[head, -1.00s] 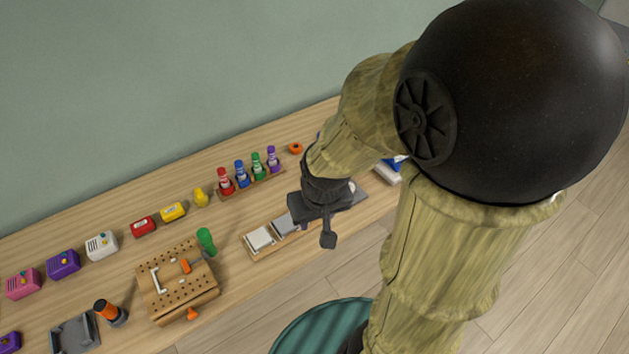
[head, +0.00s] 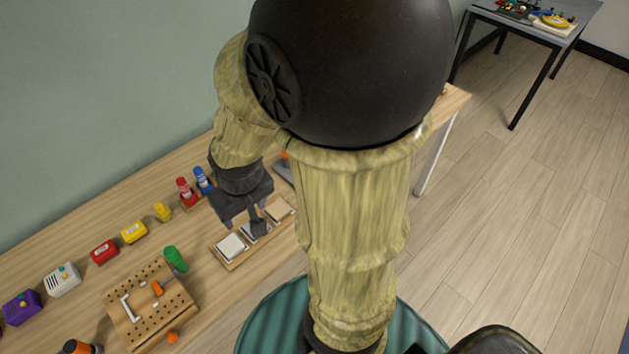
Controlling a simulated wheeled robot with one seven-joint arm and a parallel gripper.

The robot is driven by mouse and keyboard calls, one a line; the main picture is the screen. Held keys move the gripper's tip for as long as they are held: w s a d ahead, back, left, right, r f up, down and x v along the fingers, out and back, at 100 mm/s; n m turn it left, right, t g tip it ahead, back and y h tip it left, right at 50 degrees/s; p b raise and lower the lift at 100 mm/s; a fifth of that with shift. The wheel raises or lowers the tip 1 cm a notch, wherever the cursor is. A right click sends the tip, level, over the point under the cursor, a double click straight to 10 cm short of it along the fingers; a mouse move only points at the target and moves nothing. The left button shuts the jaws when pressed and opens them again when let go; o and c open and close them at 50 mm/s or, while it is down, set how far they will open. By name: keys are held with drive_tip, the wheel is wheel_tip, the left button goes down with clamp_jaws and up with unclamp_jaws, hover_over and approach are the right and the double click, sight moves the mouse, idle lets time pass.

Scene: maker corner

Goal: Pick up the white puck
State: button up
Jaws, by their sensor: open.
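I cannot make out a white puck in the head view; my arm hides part of the bench. My gripper (head: 244,216) is open, above the wooden tray at the bench's front edge. No object shows between its fingers. The wooden tray (head: 233,265) holds a white square pad (head: 231,246), a grey-topped piece (head: 254,230) partly behind a finger, and another pale pad (head: 279,209).
A pegboard block (head: 150,305) with a green-handled tool (head: 176,259) stands left of the tray. Red (head: 185,190) and blue (head: 202,180) bottles stand behind. Small coloured boxes line the wall side. A dark table (head: 545,30) stands far right; the floor between is clear.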

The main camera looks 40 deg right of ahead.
drive_tip(key=shift+o, duration=0.6)
drive_tip(key=shift+w+f, duration=0.25)
drive_tip(key=shift+f, duration=0.15)
drive_tip(key=w+d+f+n+g+h+b, duration=0.1)
drive_tip(key=w+d+f+n+g+h, duration=0.1)
drive_tip(key=f, duration=0.4)
drive_tip(key=w+d+f+n+g+h+b, duration=0.1)
drive_tip(key=w+d+f+n+g+h, duration=0.1)
drive_tip(key=w+d+f+n+h, duration=0.2)
drive_tip(key=w+d+f+n+g+h+b, duration=0.1)
drive_tip(key=w+d+f+n+h, duration=0.2)
drive_tip(key=f, duration=0.6)
drive_tip(key=shift+w+d+n+g+b, duration=0.2)
drive_tip(key=shift+w+d+n, duration=0.25)
drive_tip(key=shift+w+n, duration=0.25)
drive_tip(key=shift+w+d+n+g+b, duration=0.2)
drive_tip(key=shift+w+d+n, duration=0.2)
drive_tip(key=shift+w+n, duration=0.3)
drive_tip(key=w+n+h, duration=0.2)
drive_tip(key=w+d+n+h, duration=0.1)
drive_tip(key=w, duration=0.1)
drive_tip(key=shift+d+f+t+h, duration=0.1)
drive_tip(key=shift+f+t+h, duration=0.2)
drive_tip(key=shift+w+r+n+h+b, duration=0.15)
drive_tip(key=shift+w+n+h+b, duration=0.2)
drive_tip(key=shift+w+n, duration=0.2)
